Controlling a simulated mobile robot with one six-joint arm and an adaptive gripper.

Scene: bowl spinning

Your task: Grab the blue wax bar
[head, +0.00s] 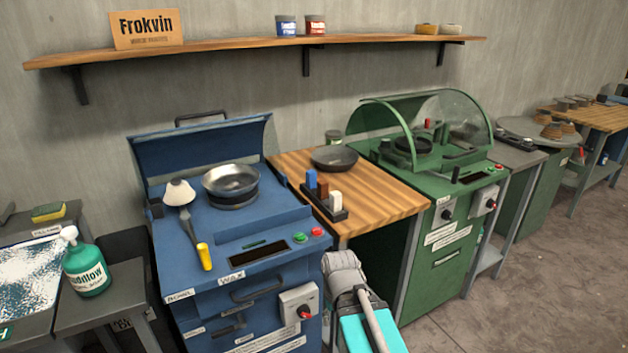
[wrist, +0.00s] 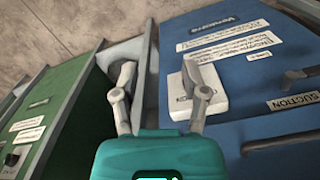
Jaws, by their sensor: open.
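The blue wax bar (head: 311,178) stands upright in a small black holder (head: 340,215) on the wooden worktop, at the left end of a row. A brown bar (head: 322,189) and a white bar (head: 335,200) stand beside it. My gripper (wrist: 159,76) is open and empty in the wrist view, with its two grey fingers apart. It points down past the front of the blue and green machines, and no wax bar shows in that view. In the head view part of my arm (head: 362,328) is low in front of the wooden worktop, clear of the bars.
The blue wax machine (head: 262,215) stands left of the wooden worktop (head: 385,195), with a metal bowl (head: 231,180) on it. A dark bowl (head: 334,158) sits behind the bars. The green machine (head: 455,200) with a clear hood stands right. A shelf (head: 240,45) hangs above.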

